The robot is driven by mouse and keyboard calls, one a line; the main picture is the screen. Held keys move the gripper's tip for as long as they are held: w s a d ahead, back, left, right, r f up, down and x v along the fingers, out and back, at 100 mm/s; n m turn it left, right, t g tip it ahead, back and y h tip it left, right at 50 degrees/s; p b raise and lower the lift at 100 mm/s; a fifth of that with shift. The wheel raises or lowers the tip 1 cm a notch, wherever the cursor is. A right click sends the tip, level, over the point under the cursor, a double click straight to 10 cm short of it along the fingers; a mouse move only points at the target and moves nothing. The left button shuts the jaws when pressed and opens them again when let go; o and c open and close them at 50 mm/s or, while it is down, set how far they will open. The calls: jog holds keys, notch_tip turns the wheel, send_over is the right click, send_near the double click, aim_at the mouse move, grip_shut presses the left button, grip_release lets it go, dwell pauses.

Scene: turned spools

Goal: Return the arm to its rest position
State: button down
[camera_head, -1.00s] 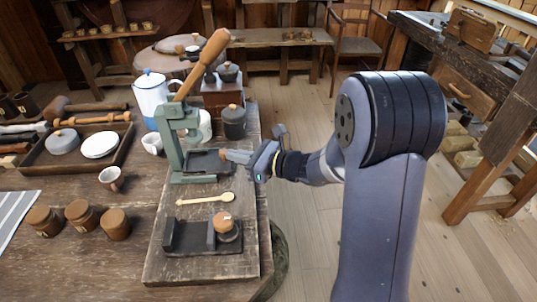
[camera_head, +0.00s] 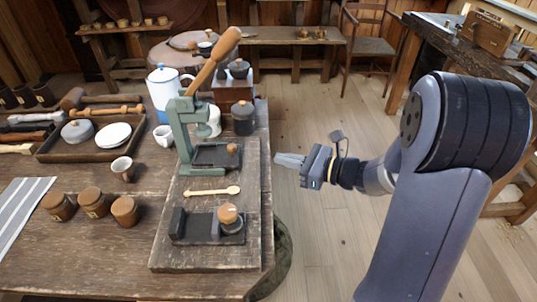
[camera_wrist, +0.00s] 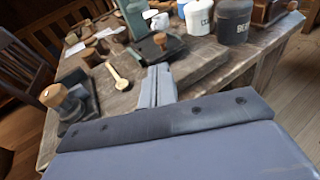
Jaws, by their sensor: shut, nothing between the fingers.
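My gripper (camera_head: 290,161) is in the air to the right of the wooden board on the table, over the floor. Its fingers are together with nothing between them. In the wrist view the shut fingers (camera_wrist: 158,87) point toward the table. The green lever press (camera_head: 187,140) with its wooden handle stands on the board, left of my gripper and apart from it. A wooden spoon (camera_head: 212,191) lies in front of the press. A dark stand (camera_head: 207,227) holds a wooden-topped piece (camera_head: 229,217) at its right end.
The table (camera_head: 90,255) carries several lidded wooden jars (camera_head: 93,202), a tray (camera_head: 52,153), a cup (camera_head: 122,168) and a dark canister (camera_head: 243,117). Open floor (camera_head: 325,230) lies right of the table. A chair (camera_head: 369,45) and a workbench (camera_head: 440,35) stand farther back.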

aim_at(234, 149)
jog(key=shift+v, duration=0.95)
jog(key=shift+a, duration=0.1)
jog(key=b+x, duration=0.1)
jog(key=x, duration=1.1)
jog(key=shift+a+f, duration=0.15)
jog(key=shift+a, duration=0.15)
jog(key=shift+w+a, duration=0.35)
jog(key=shift+a, duration=0.25)
